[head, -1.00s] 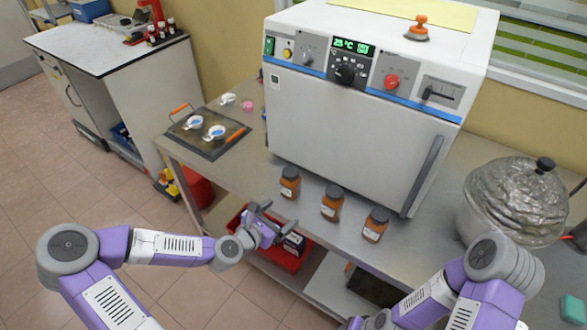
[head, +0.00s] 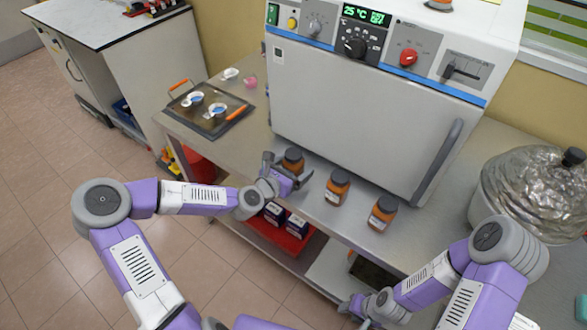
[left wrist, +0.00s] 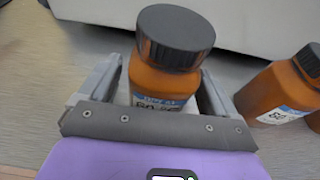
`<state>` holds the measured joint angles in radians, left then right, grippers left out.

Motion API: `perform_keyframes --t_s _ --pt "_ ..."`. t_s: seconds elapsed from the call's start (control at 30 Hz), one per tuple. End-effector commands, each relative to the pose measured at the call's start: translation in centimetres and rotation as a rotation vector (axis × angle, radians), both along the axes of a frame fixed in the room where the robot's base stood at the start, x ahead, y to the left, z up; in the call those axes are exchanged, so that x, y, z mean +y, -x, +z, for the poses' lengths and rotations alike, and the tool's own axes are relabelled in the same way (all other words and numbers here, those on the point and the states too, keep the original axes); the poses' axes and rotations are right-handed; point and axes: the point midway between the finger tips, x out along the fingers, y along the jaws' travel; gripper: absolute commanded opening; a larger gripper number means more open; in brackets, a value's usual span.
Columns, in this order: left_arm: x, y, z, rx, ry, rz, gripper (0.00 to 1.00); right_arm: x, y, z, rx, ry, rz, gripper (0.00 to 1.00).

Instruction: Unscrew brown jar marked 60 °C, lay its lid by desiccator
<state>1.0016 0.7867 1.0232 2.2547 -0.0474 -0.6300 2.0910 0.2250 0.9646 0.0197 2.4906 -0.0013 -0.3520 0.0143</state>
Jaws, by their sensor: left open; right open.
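Three brown jars with dark lids stand in a row on the steel bench before the oven: a left jar (head: 293,161), a middle jar (head: 338,187) and a right jar (head: 382,213). My left gripper (head: 290,172) is open around the left jar. In the left wrist view this jar (left wrist: 165,80) stands upright between the fingers, lid on; its label is partly hidden and I cannot read it surely. Another jar (left wrist: 275,92) shows at right. The foil-covered desiccator (head: 530,190) with a black knob is at the right. My right gripper (head: 360,306) is open, low by the bench front.
The white oven (head: 360,110) stands behind the jars, its display showing 25 °C. A dark tray (head: 212,122) with small white dishes lies on the bench at left. A red bin (head: 275,235) is on the lower shelf. Bare bench lies between the right jar and desiccator.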

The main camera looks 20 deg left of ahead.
Motion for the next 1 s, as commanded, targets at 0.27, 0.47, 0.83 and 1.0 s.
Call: perform_keyframes --t_s 0.27,0.47,0.83,1.0 --pt "0.0 0.0 0.0 0.000 0.000 0.000 0.82 0.0 0.0 0.0 0.000 0.000 0.000 0.43" --pt "0.0 0.0 0.0 0.000 0.000 0.000 0.51 0.0 0.0 0.0 0.000 0.000 0.000 0.43" --pt "0.0 0.0 0.2 -0.001 -0.001 0.000 0.28 0.0 0.0 0.1 0.000 0.000 0.000 0.43" --pt "0.0 -0.1 2.1 -0.004 -0.003 -0.001 0.28 0.0 0.0 1.0 0.000 0.000 0.000 0.43"
